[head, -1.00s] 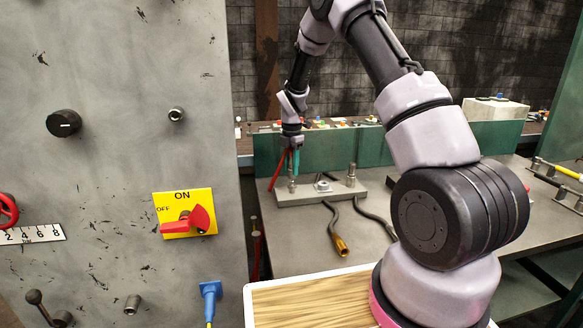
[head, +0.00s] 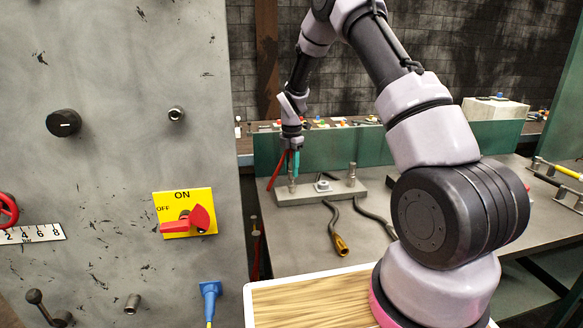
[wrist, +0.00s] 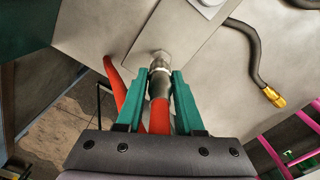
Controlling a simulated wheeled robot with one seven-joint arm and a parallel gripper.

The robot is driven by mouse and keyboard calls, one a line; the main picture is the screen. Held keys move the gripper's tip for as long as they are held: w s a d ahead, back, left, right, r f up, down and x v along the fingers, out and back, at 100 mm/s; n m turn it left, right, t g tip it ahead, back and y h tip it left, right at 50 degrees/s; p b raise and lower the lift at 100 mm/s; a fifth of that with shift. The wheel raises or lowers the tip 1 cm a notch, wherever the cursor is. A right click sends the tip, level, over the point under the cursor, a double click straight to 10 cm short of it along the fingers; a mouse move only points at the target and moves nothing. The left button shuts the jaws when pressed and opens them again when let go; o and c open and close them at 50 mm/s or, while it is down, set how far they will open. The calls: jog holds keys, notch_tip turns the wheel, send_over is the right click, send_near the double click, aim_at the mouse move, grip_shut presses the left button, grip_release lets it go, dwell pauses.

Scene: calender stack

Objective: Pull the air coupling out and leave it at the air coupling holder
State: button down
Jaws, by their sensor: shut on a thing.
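My gripper (head: 292,166) is shut on the air coupling, a silver metal piece with a red hose (head: 276,169). In the wrist view the teal fingers (wrist: 163,80) close on either side of the coupling (wrist: 159,64), and the red hose (wrist: 117,85) loops off left. The coupling points down at the left end of a grey plate with upright metal fittings (head: 325,193), apparently the air coupling holder. Its tip meets the fitting there or stands just above it; I cannot tell how far it is seated. The fingers partly hide the coupling.
A dark hose with a brass end (head: 341,243) lies on the grey bench (head: 400,250) in front of the plate. A taller metal post (head: 351,174) stands at the plate's right. The grey panel (head: 110,130) with a red ON/OFF switch (head: 186,220) stands left.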

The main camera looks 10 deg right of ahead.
jog(key=shift+f, duration=1.05)
jog(key=shift+c, duration=0.8)
grip_release()
jog(key=shift+r, duration=0.1)
jog(key=shift+r, duration=3.4)
